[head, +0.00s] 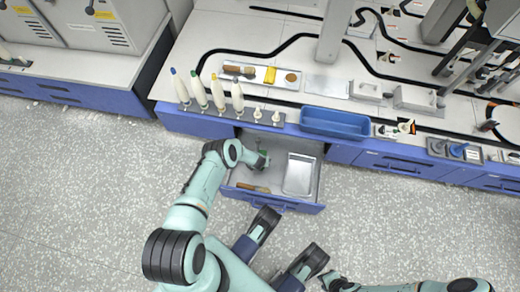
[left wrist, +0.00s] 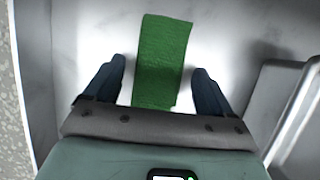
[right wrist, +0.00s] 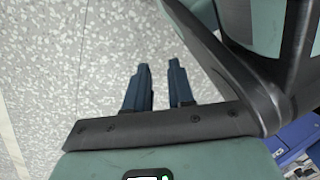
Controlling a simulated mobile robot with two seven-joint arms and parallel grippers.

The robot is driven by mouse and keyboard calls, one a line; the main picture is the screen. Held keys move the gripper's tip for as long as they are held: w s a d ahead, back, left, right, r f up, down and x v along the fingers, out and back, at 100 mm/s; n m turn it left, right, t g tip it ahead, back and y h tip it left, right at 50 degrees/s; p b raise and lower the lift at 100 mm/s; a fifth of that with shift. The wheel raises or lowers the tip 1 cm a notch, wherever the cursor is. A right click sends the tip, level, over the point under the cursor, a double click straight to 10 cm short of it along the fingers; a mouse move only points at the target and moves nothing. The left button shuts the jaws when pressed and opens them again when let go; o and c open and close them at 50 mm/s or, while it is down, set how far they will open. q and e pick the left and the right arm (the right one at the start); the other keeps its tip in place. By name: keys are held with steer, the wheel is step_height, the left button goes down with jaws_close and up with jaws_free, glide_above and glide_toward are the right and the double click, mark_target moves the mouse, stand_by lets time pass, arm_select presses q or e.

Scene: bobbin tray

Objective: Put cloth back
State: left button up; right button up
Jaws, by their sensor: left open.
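A green cloth (left wrist: 163,62) lies flat on the drawer floor in the left wrist view, between the two fingers of my left gripper (left wrist: 160,85). The fingers are open, one on each side of the cloth and apart from it. In the head view my left gripper (head: 262,161) reaches down into the open drawer (head: 285,205), and only a little of the cloth (head: 264,152) shows beside it. My right gripper (right wrist: 158,75) is empty over the speckled floor, its fingers a small gap apart.
A metal tray (head: 299,175) lies on the right of the drawer, and a brown-handled brush (head: 253,188) near its front. On the counter above stand several bobbins (head: 218,93) in a rack and a blue bin (head: 335,123). Floor in front is clear.

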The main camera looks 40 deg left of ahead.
steer(key=shift+w+r, duration=0.1)
